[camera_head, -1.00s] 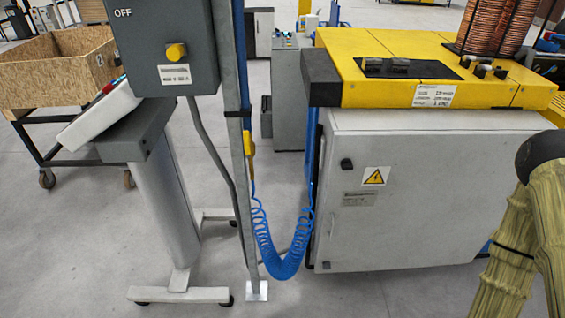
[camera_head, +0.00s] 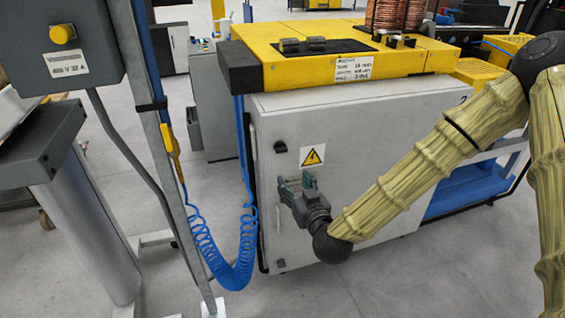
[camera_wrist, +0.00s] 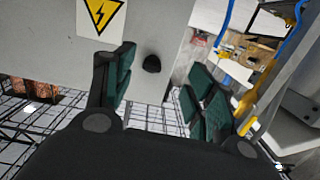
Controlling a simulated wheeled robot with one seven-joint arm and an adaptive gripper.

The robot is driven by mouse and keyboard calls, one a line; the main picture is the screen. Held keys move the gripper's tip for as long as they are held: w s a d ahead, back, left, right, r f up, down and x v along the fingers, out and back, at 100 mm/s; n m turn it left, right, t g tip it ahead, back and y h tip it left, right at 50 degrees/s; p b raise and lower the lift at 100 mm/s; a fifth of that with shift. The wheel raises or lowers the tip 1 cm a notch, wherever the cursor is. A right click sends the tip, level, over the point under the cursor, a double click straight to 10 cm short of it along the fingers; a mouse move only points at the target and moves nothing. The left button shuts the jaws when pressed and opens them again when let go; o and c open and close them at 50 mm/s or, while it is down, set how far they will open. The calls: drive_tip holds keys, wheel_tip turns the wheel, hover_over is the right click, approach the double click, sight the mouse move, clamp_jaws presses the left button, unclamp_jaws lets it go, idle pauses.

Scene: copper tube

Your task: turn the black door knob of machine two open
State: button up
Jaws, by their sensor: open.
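The black door knob (camera_head: 280,147) sits near the upper left corner of the light grey cabinet door (camera_head: 375,135), which is shut. My gripper (camera_head: 297,184) is in front of the door's left side, below the knob and the yellow warning label, at the end of my arm. In the wrist view, my gripper (camera_wrist: 160,78) is open with green-padded fingers spread apart. The knob (camera_wrist: 152,63) shows between and beyond the fingertips, nearer the left finger, with nothing held. I cannot tell its exact distance from the fingers.
A yellow machine top (camera_head: 340,60) overhangs the cabinet. A coiled blue hose (camera_head: 235,270) hangs close to the door's left edge. A metal post (camera_head: 165,130) and a grey control box (camera_head: 60,50) stand further left. Bare floor lies in front of the cabinet.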

sight(282, 151)
drive_tip(key=shift+t, duration=0.6)
drive_tip(key=w+a+r, duration=0.1)
drive_tip(key=w, duration=0.2)
drive_tip(key=w+a+r+p, duration=0.1)
drive_tip(key=w, duration=0.3)
drive_tip(key=w+a+r+p, duration=0.1)
drive_tip(key=w, duration=0.3)
drive_tip(key=shift+w+a, duration=0.2)
drive_tip(key=c, duration=1)
